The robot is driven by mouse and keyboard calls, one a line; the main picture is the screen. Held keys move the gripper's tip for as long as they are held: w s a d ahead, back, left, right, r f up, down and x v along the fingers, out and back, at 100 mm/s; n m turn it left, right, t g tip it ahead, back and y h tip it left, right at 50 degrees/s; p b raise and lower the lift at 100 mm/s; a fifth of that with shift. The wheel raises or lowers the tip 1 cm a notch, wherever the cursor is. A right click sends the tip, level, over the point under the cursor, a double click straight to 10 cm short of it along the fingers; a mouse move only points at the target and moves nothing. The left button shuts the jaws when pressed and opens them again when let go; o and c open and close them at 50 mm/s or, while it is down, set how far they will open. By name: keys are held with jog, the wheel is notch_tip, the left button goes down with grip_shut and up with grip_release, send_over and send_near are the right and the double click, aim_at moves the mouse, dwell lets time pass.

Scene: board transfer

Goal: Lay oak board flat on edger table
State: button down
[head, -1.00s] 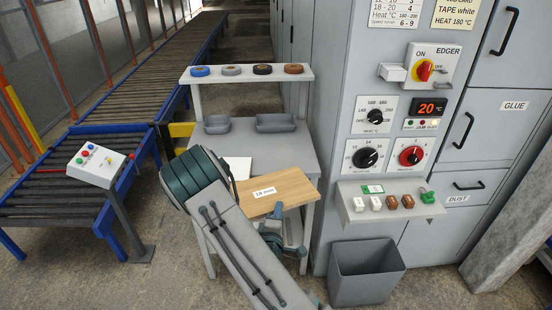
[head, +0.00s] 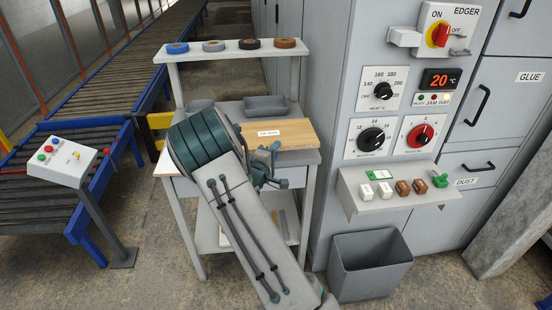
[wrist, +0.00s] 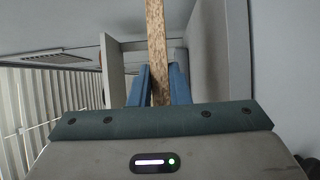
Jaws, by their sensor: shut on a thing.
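The oak board (head: 296,134) has a light wood top with a white label and shows in the head view over the grey edger table (head: 298,171). It looks roughly level. I cannot tell whether it rests on the tabletop or is just above it. My gripper (head: 264,163) is at the board's near edge, partly hidden by my arm. In the wrist view, my gripper's blue fingers (wrist: 160,88) are shut on the board, whose speckled chipboard edge (wrist: 156,45) runs between them.
A grey tray (head: 266,106) stands behind the board, under a shelf with several tape rolls (head: 214,46). The edger (head: 385,120) is close on the right, with a grey bin (head: 370,265) below. A roller conveyor (head: 115,92) and a button box (head: 63,160) are on the left.

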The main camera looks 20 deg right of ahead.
jog(key=shift+w+d+r, duration=0.1)
jog(key=shift+w+d, duration=0.3)
jog(key=shift+w, duration=0.05)
jog(key=shift+f+b, duration=1.3)
jog(key=shift+f, duration=2.25)
jog(key=shift+f+b, duration=0.3)
jog(key=shift+b, duration=0.2)
jog(key=c, duration=1.3)
grip_release()
jog(key=shift+o, duration=0.3)
jog(key=shift+s+a+f, duration=0.1)
jog(key=shift+v, duration=1.4)
